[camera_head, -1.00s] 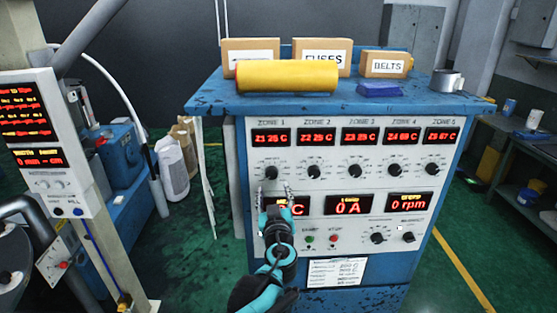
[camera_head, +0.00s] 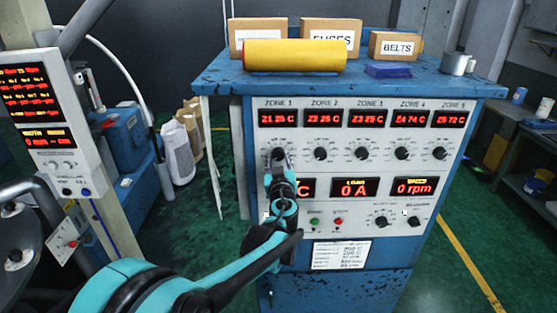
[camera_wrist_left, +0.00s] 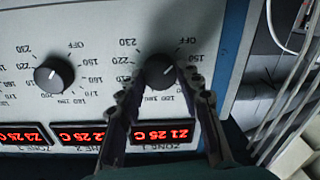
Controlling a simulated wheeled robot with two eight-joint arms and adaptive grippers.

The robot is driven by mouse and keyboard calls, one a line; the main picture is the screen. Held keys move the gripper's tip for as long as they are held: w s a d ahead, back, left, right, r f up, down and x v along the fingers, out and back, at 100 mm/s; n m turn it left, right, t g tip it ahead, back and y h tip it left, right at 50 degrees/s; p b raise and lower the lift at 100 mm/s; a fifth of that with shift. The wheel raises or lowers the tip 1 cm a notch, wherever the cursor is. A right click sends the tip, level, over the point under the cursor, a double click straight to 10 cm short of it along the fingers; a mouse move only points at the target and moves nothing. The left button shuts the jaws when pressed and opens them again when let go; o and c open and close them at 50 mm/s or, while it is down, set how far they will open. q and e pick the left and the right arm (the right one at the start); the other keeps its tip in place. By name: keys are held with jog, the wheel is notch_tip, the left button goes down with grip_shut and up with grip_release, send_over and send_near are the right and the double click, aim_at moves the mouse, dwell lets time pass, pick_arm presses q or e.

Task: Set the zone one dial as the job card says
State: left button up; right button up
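The zone one dial (camera_head: 278,154) is a black knob below the leftmost red display (camera_head: 278,118), which reads 25 C. In the left wrist view, upside down, the dial (camera_wrist_left: 160,71) shows between the fingers, its pale mark towards OFF. My left gripper (camera_head: 279,161) is at the dial in the head view. In the wrist view the gripper (camera_wrist_left: 162,75) is open, one finger on each side of the knob; I cannot tell whether either touches it. The job card (camera_head: 341,255) is on the console's lower front, its text too small to read surely. My right gripper is not in view.
Other zone dials stand to the right, the zone two dial (camera_wrist_left: 54,75) nearest. Boxes, a yellow roll (camera_head: 294,55) and a metal cup (camera_head: 457,63) are on the blue console top (camera_head: 225,82). A white-panelled control post (camera_head: 52,120) stands at the left.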

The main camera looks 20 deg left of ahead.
pick_arm(q)
jog(key=c, duration=0.4)
